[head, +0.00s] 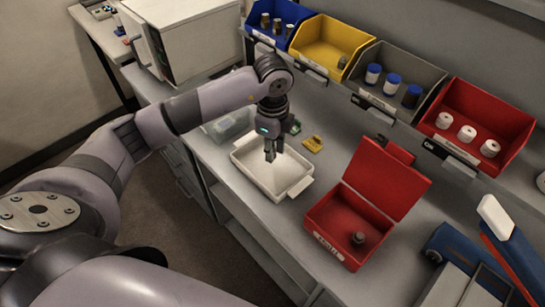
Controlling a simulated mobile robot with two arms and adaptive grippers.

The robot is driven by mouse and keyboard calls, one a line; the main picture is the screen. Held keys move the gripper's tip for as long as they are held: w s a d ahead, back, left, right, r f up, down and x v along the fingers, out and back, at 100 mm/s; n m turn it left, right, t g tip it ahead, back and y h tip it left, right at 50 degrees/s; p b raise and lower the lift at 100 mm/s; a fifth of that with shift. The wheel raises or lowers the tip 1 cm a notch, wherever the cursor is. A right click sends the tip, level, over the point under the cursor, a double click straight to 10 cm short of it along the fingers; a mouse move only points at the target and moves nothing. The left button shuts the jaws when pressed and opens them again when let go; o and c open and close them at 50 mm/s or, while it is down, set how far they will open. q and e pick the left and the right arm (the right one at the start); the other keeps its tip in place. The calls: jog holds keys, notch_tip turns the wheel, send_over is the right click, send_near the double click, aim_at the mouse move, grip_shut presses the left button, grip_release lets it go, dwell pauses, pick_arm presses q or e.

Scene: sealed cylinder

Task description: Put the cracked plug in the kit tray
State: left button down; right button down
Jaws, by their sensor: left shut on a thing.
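A white tray (250,168) with side handles stands on the grey bench; I take it for the kit tray. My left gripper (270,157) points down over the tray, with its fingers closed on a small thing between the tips. That thing is too small and hidden to identify; I cannot tell whether it is the cracked plug. A small dark plug (358,238) stands in an open red case (325,217) to the right of the tray. No crack can be made out on it. My right gripper is not in view.
Blue (283,12), yellow (318,55), grey (425,75) and red (515,125) bins line the back, holding small parts. A yellow piece (313,144) lies behind the tray. A clear box (230,124) is at the left. A blue and red device (500,250) stands at right.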

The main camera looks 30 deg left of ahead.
aim_at(273, 167)
pick_arm(q)
jog(key=shift+f, duration=0.4)
notch_tip(273, 167, down, 3)
jog(key=shift+f+p, duration=0.2)
jog(key=shift+p, duration=0.15)
jog(key=shift+f, duration=0.2)
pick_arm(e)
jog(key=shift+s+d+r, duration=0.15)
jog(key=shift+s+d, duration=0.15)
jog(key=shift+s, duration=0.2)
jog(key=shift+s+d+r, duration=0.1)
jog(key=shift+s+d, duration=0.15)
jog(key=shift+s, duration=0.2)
pick_arm(q)
jog(key=shift+f, duration=0.2)
jog(key=c, duration=1.4)
grip_release()
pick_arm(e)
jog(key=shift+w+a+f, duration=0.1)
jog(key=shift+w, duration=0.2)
pick_arm(q)
jog(key=shift+r, duration=0.1)
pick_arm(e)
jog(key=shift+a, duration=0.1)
